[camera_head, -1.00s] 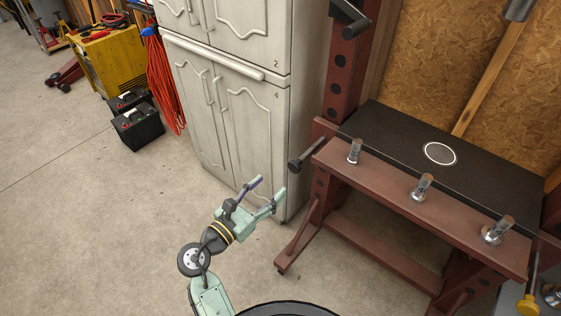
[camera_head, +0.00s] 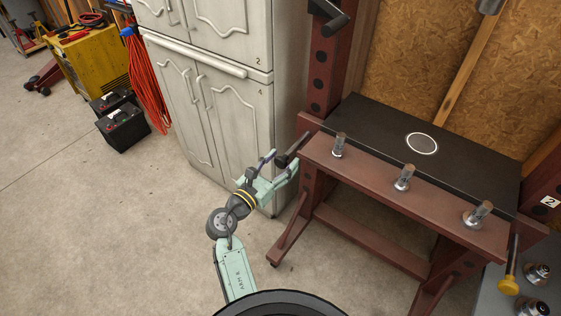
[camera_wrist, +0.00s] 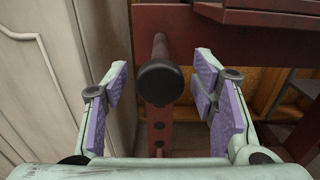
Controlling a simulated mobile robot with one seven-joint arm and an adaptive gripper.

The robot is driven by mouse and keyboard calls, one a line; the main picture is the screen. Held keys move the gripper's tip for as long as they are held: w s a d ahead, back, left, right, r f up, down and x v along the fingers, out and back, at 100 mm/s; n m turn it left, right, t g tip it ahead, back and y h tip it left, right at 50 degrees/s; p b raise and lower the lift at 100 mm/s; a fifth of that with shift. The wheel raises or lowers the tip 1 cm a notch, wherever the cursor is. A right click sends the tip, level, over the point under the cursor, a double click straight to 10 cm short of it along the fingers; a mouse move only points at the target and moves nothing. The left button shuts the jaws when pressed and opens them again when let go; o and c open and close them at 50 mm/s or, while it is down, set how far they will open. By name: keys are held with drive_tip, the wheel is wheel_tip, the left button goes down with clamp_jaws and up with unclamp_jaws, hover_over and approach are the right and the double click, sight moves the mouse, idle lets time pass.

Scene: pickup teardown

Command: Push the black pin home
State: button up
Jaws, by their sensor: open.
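The black pin (camera_head: 291,149) sticks out from the left upright of the red-brown press frame, its round end facing my gripper. In the wrist view the pin (camera_wrist: 160,83) stands between the two fingers, nearly centred and a little left of middle. My gripper (camera_head: 281,161) is open and empty, its fingertips close to the pin's outer end. In the wrist view, gaps show on both sides of the pin, so neither finger appears to touch it.
A pale cabinet (camera_head: 238,140) stands close on the left of my gripper. The red-brown press frame (camera_head: 400,192) carries a black plate (camera_head: 465,165) and several metal pins along its front. Open concrete floor (camera_head: 90,230) lies to the left.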

drive_tip(key=shift+c, duration=0.4)
clamp_jaws()
idle(0.4)
